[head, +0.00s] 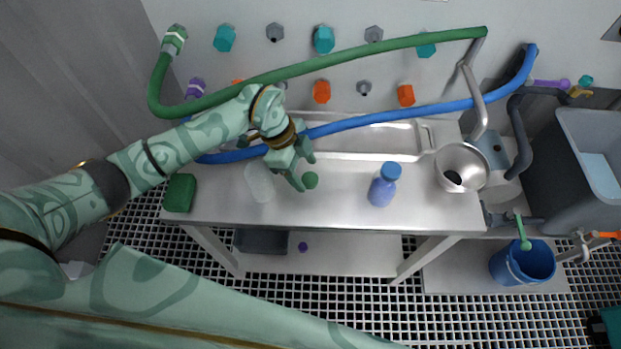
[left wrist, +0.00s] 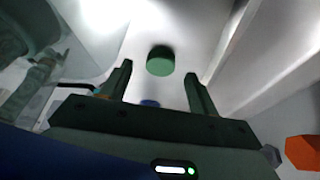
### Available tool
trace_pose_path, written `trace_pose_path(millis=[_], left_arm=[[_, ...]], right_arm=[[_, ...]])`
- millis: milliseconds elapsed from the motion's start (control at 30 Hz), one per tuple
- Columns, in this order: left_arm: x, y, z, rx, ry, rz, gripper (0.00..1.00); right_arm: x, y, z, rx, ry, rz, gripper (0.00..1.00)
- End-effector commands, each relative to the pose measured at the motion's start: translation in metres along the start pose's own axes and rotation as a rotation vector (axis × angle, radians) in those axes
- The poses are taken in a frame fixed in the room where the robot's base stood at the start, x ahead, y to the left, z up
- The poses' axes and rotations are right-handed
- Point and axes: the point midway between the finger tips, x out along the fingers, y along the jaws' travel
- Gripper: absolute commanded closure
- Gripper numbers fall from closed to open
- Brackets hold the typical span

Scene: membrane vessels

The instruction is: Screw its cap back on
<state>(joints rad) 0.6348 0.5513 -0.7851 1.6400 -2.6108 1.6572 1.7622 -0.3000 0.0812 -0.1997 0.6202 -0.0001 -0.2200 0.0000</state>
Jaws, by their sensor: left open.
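A green cap (head: 310,180) lies on the steel bench, right by the fingertips of my left gripper (head: 304,173). In the left wrist view the cap (left wrist: 160,60) shows beyond and between the two fingers of the left gripper (left wrist: 159,72), which are spread with nothing between them. A pale, translucent bottle (head: 259,182) stands on the bench left of the gripper; no cap shows on it, and its top is close to the gripper. A blue bottle (head: 382,191) with a blue cap (head: 391,170) stands farther right. My right gripper is not in view.
The steel bench (head: 340,205) has a green block (head: 180,193) at its left end and a steel funnel-like vessel (head: 461,168) at its right. A green hose (head: 350,55) and a blue hose (head: 390,114) cross behind. A blue bucket (head: 522,264) stands lower right.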

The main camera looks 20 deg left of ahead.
Motion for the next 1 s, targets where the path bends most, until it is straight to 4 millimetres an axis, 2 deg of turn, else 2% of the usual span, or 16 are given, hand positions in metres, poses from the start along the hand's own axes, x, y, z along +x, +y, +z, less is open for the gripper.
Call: trace_pose_path(millis=[33,133,467,633,667,1000], left_arm=[[0.0124,0.0005,0.0013,-0.002,0.002,0.004,0.39],[0.0215,0.0003,0.001,-0.001,0.0,0.002,0.39],[0.0203,-0.0002,0.0002,0.0,0.0,-0.001,0.39],[0.0203,-0.0002,0.0002,0.0,0.0,-0.001,0.84],[0.0203,-0.0002,0.0002,0.0,0.0,-0.001,0.87],[0.0178,-0.0004,-0.0007,0.0,0.0,-0.001,0.87]], right_arm=[[0.0064,-0.0013,0.0019,0.0,-0.005,-0.002,0.28],[0.0094,-0.0026,0.0026,0.001,-0.007,-0.005,0.28],[0.0081,-0.0032,0.0018,0.001,-0.006,-0.005,0.28],[0.0081,-0.0032,0.0018,0.001,-0.006,-0.005,0.28],[0.0081,-0.0032,0.0017,0.001,-0.006,-0.005,0.28],[0.0067,-0.0029,0.0014,0.001,-0.005,-0.004,0.28]])
